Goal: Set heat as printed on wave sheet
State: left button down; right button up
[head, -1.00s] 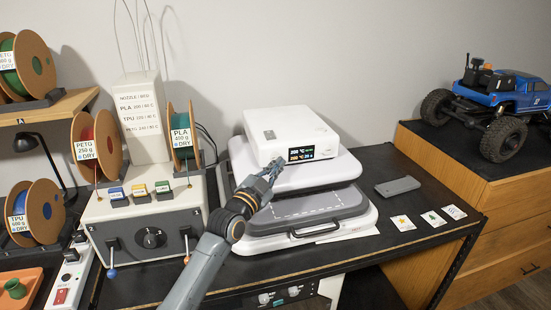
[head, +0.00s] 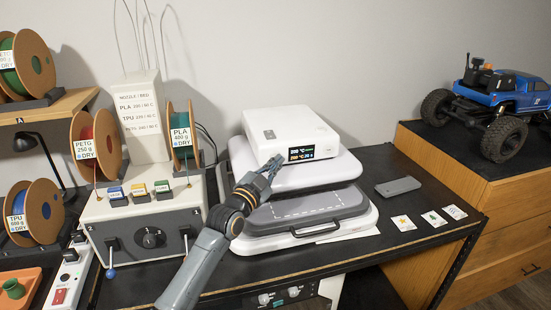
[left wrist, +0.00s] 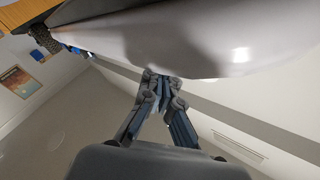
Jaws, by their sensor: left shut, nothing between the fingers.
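A white heat press (head: 300,176) with a white control box (head: 290,125) on top stands on the black bench. The box's front has a dark display (head: 314,152) with a white and an orange line of digits, too small to read surely. My left gripper (head: 273,165) is shut and empty, its tips at the left part of the box's front, left of the display. In the left wrist view the closed fingers (left wrist: 160,88) are close to a pale surface; contact is unclear. A small white sheet (head: 454,212) with faint marks, perhaps waves, lies at the bench's right. My right gripper is out of view.
Two other sheets, with a star (head: 403,223) and a green tree (head: 434,218), lie beside it. A grey flat bar (head: 398,187) lies behind them. The filament machine (head: 145,225) stands left of my arm. The blue crawler (head: 500,95) stands on the right cabinet.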

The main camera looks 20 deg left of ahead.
pick_arm(q)
jog(key=shift+w+a, duration=0.2)
jog(key=shift+w, duration=0.05)
dwell(0.3)
jog(key=shift+s, duration=0.1)
jog(key=shift+s+d+p, duration=0.3)
jog(key=shift+p, duration=0.05)
jog(key=shift+s+d, duration=0.2)
jog(key=shift+s, duration=0.15)
jog(key=shift+p, duration=0.3)
jog(key=shift+s+d+p, duration=0.2)
jog(key=shift+s+p, duration=0.05)
jog(key=shift+p, duration=0.05)
jog(key=s+d+p, duration=0.2)
jog(key=s, duration=0.1)
jog(key=shift+s+d+p, duration=0.2)
jog(key=shift+s+p, duration=0.1)
